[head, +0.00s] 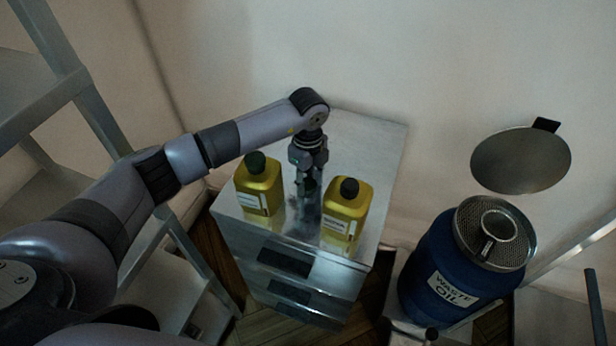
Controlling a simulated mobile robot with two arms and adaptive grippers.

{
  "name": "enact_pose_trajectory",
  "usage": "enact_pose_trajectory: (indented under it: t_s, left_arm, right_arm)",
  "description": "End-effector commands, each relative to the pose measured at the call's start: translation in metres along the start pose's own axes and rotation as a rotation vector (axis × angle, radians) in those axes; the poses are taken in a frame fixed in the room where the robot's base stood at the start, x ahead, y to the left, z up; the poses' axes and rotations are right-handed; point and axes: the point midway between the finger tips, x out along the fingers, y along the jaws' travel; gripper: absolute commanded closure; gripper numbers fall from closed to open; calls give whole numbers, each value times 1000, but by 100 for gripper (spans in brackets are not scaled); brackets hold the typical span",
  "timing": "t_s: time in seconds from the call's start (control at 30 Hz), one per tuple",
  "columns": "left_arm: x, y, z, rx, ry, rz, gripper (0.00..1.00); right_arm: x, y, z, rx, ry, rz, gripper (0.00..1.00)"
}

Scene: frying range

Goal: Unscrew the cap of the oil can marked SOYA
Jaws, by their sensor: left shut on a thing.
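Two yellow oil cans stand upright on the steel cabinet top. My left gripper (308,186) points down between the two cans, apart from both caps. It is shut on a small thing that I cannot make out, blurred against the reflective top. My right gripper is not in view.
The steel cabinet (372,135) has drawers at its front and free room at the back of its top. A blue waste oil drum (428,262) with a mesh strainer (512,246) stands at right. A round lid (520,160) stands raised behind it. Metal shelving (50,95) is at left.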

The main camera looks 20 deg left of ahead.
Motion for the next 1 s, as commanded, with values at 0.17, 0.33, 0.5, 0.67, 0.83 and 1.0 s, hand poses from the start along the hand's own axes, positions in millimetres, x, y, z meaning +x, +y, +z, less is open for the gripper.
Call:
enact_pose_trajectory:
  t_s: [0.17,0.33,0.5,0.67,0.83,1.0]
  left_arm:
    - [2,0,0,1,0,-1,98]
    - [4,0,0,1,0,-1,98]
    - [4,0,0,1,0,-1,57]
    - [4,0,0,1,0,-1,46]
    - [4,0,0,1,1,-1,45]
    - [2,0,0,1,0,-1,45]
  right_arm:
    - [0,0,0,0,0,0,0]
    - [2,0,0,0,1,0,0]
    - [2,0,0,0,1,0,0]
    - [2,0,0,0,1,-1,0]
    - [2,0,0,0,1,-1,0]
    - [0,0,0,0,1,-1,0]
